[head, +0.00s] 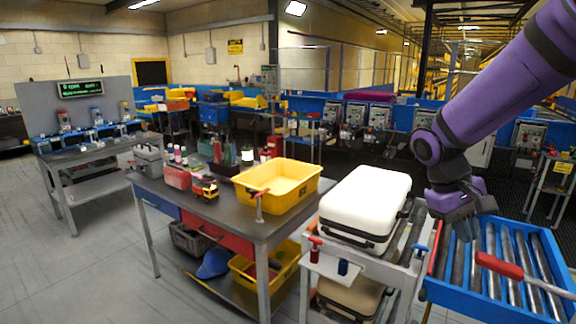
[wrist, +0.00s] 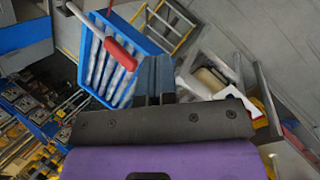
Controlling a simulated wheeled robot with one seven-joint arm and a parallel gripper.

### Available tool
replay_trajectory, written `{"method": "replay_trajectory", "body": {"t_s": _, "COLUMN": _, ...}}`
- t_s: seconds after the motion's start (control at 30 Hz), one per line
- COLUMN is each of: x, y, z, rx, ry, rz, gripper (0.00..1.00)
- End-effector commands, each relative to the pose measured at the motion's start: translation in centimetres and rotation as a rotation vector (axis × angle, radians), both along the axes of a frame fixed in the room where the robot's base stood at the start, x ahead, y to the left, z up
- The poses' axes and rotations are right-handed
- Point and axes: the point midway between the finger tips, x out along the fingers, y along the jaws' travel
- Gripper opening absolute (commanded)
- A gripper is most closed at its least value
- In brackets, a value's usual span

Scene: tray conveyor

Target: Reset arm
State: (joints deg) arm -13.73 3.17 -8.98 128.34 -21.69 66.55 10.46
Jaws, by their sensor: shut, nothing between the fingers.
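My purple arm reaches in from the upper right of the head view, and my gripper (head: 467,232) hangs over the left part of the blue roller conveyor (head: 458,297). In the wrist view my gripper (wrist: 153,78) shows as dark fingers side by side, shut with nothing between them. The blue roller conveyor (wrist: 84,62) is beyond the fingers, to the left. A red-handled tool (head: 500,266) lies across the rollers to the right of my gripper in the head view.
A white case (head: 366,203) rests on a grey cart left of the conveyor. A workbench holds a yellow bin (head: 277,187), a toy truck (head: 205,188) and several bottles. A grey table with a display (head: 80,88) stands far left. Floor at left is clear.

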Motion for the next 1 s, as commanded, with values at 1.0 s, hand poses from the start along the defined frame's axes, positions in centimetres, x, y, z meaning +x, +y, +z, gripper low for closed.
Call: {"method": "replay_trajectory", "body": {"t_s": 1.0, "x": -15.8, "y": 3.0, "z": 10.4, "rx": 0.386, "ry": -0.704, "rz": -0.022, "gripper": 0.0}}
